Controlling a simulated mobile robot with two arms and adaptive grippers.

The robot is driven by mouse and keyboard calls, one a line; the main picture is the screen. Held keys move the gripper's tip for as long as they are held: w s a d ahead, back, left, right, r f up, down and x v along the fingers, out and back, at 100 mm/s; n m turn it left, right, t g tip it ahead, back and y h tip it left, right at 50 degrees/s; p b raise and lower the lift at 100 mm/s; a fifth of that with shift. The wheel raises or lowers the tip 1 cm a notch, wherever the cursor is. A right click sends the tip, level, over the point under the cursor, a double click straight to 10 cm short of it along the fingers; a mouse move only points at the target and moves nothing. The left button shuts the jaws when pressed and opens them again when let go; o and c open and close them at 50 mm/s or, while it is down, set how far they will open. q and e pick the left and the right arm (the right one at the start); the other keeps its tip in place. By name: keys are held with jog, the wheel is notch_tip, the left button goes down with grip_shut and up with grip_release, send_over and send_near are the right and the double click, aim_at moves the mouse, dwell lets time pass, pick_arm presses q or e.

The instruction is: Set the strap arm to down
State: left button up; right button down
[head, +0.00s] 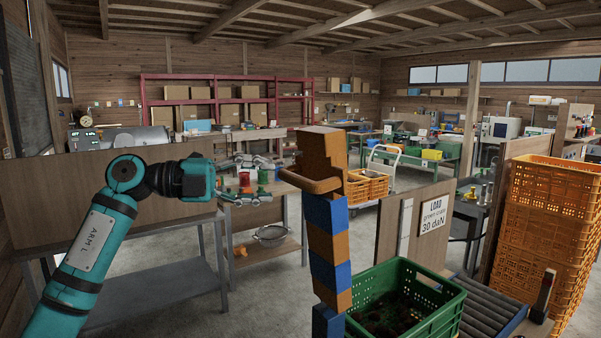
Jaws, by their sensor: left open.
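The strap arm (328,243) is a post banded in blue and orange. It stands raised, close to upright with a slight lean, in front of the green crate. An orange block (321,150) forms its top, and an orange handle bar (312,184) sticks out to the left below the block. My left gripper (275,180) comes in from the left, level with the handle. Its fingers are open and point right towards the handle's left end. I cannot tell whether they touch it. The post's foot is cut off by the lower edge. My right gripper is out of view.
A green crate (447,318) with dark contents stands right of the post, beside a roller conveyor (485,318). Stacked orange crates (545,225) stand at right. A grey bench (150,285) lies below my left arm.

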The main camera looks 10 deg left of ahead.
aim_at(293, 180)
pick_arm(q)
jog(key=p+x, duration=0.2)
jog(key=x, duration=0.4)
jog(key=shift+d+r, duration=0.1)
jog(key=shift+w+d, duration=0.25)
jog(key=shift+d, duration=0.35)
jog(key=shift+a, duration=0.1)
grip_shut()
